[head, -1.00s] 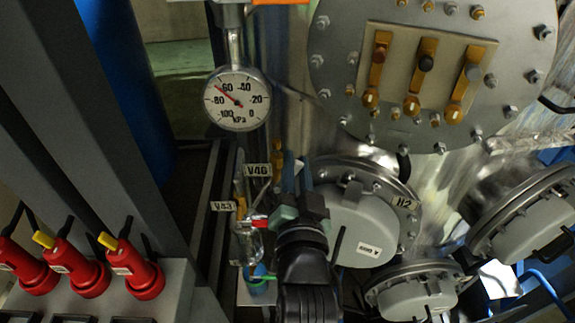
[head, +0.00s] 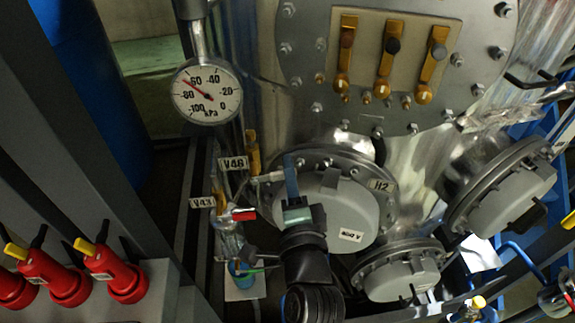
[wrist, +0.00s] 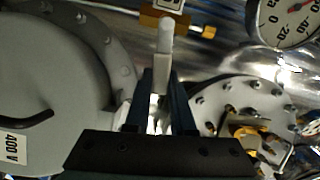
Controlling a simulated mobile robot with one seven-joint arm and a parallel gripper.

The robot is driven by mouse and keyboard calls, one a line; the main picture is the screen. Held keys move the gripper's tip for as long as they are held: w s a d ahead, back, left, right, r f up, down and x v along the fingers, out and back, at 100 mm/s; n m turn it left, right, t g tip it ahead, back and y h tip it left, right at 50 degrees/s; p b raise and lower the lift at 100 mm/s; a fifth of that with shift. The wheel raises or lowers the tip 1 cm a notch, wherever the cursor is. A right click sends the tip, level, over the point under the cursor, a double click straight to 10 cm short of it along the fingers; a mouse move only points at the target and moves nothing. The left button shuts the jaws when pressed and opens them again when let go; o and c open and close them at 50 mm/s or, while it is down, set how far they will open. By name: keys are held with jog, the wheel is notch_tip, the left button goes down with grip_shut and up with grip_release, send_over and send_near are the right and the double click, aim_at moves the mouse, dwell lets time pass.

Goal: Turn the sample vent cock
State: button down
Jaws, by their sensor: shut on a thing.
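My gripper (head: 291,165) is in the middle of the head view, its blue fingers pointing up beside the tag V46 (head: 233,163). It is shut on a pale cock handle (head: 268,177), which shows in the wrist view (wrist: 165,40) as a whitish rod running between the fingers (wrist: 161,88). The handle's valve body is partly hidden. A brass fitting (wrist: 178,24) with a tag sits just past the rod. A second cock with a red handle (head: 243,215) is below left, near the tag V43 (head: 202,203), apart from my fingers.
A round flange cover (head: 340,205) is close on the right of my gripper. A pressure gauge (head: 207,92) hangs above left. Below stands a glass vessel with blue liquid (head: 241,273).

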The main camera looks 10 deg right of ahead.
jog(key=shift+f+m, duration=0.45)
jog(key=shift+m, duration=0.35)
jog(key=shift+f, duration=0.1)
jog(key=c, duration=0.8)
grip_release()
jog(key=shift+o, duration=0.2)
jog(key=s+b, duration=0.4)
jog(key=s, duration=0.9)
